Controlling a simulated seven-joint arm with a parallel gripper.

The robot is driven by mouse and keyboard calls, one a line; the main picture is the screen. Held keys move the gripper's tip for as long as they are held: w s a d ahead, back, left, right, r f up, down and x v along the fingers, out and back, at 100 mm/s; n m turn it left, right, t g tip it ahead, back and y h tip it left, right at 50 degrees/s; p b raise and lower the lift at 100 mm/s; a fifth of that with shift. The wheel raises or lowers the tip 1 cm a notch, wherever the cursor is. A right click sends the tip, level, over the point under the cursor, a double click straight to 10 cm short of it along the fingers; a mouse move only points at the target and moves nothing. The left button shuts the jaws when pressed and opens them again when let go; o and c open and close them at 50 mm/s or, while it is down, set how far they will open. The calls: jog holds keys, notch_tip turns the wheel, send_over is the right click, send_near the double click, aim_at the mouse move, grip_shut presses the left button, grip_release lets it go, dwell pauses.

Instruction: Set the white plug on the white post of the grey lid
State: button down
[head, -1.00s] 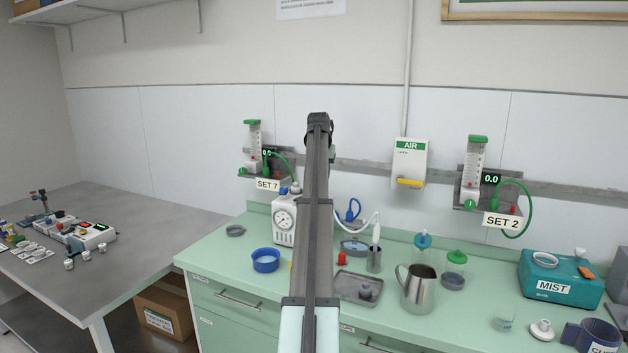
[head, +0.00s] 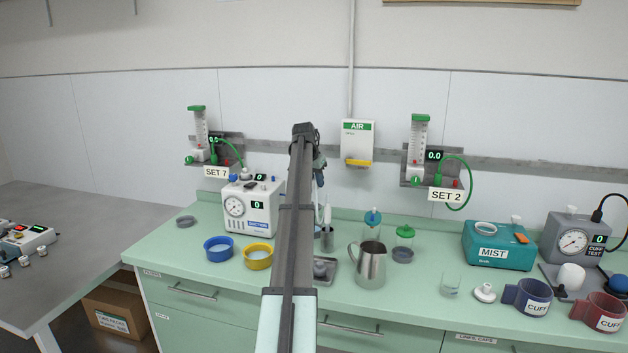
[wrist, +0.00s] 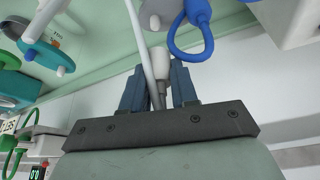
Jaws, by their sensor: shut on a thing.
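In the wrist view my gripper (wrist: 160,84) is shut on the white plug (wrist: 160,60), a pale cylinder between the fingertips with a narrower grey part below it. A thin white tube (wrist: 146,50) runs close beside it; I cannot tell whether they join. The grey lid (wrist: 163,10) is at the top of the wrist view, past the fingertips, with its short white post (wrist: 155,22) apart from the plug. In the head view my arm hides the lid and most of the gripper.
A blue plug with a loop (wrist: 198,12) is close right of the grey lid. In the head view, a white suction unit (head: 250,205), blue bowl (head: 218,248) and yellow bowl (head: 257,257) stand left of my arm. A steel jug (head: 371,266) and the MIST box (head: 497,248) stand right.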

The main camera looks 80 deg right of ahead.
jog(key=shift+f, duration=0.1)
jog(key=shift+f, duration=1.75)
jog(key=shift+f, duration=1.55)
dwell(1.4)
jog(key=c, duration=0.8)
grip_release()
jog(key=shift+r, duration=0.1)
jog(key=shift+r, duration=3.45)
